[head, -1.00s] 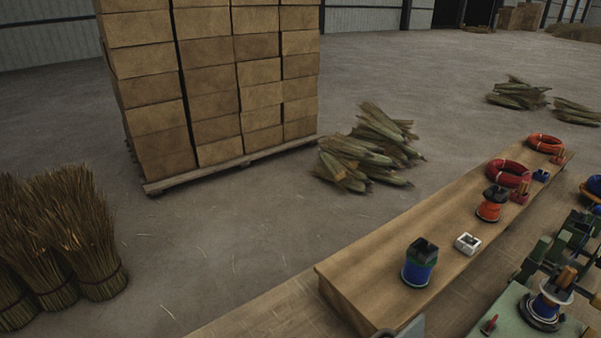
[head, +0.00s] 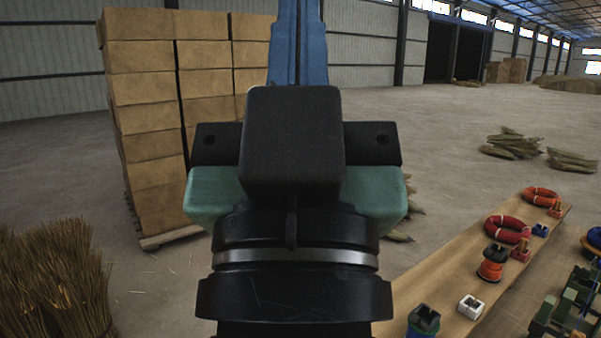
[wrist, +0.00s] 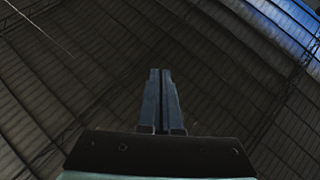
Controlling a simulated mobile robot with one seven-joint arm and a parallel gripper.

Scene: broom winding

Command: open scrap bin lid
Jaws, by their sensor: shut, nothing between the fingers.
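No scrap bin or lid shows in either view. My gripper (head: 298,42) rises upright in the middle of the head view, its blue-grey fingers pressed together with nothing between them. Its dark body and green housing cover part of the stacked cartons and the floor behind. In the wrist view my gripper (wrist: 160,75) points up toward the roof, fingers shut and empty.
A pallet stack of cartons (head: 145,95) stands behind my gripper at the left. Bundles of straw (head: 55,285) stand at the lower left. A wooden bench (head: 455,270) with spools and red coils (head: 507,229) runs along the right. Husk piles (head: 512,144) lie on open floor.

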